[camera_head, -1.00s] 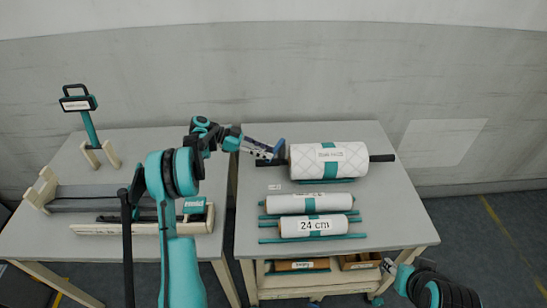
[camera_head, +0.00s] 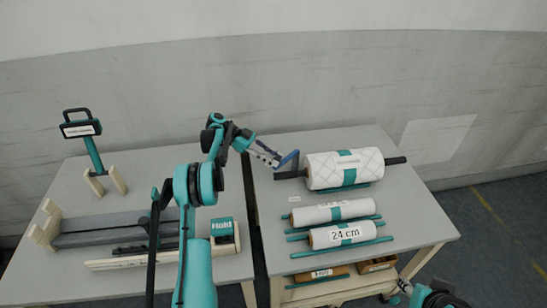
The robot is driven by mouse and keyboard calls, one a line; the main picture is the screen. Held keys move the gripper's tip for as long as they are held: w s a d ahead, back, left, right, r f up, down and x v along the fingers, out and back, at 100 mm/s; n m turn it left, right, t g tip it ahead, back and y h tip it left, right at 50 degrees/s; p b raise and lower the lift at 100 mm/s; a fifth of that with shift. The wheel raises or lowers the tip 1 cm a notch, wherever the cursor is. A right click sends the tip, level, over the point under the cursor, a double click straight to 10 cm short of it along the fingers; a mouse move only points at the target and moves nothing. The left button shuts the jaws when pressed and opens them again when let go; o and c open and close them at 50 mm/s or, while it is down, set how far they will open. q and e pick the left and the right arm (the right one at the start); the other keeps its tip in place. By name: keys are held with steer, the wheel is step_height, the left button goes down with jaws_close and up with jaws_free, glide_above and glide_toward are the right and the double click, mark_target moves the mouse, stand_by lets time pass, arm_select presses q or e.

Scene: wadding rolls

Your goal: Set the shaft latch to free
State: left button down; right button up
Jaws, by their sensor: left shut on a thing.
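The white quilted roll (camera_head: 322,172) lies on the right table with a black shaft (camera_head: 396,160) sticking out at both ends. My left gripper (camera_head: 280,163) is at the shaft's left end, beside the roll. It appears shut on the shaft there, though the contact is small and partly hidden. A teal block with a label reading "Hold" (camera_head: 222,227) sits at the right end of the cream stand (camera_head: 112,264) on the left table. No separate latch lever can be made out. My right gripper (camera_head: 404,287) is low at the right, too small to read.
Two smaller white rolls, one labelled "24 cm" (camera_head: 344,234), lie in front of the quilted roll among teal rods. A teal post with a sign (camera_head: 80,128) stands at the left. A narrow gap separates the tables.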

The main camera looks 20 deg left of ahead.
arm_select(q)
steer(key=c, duration=1.2)
jaws_free()
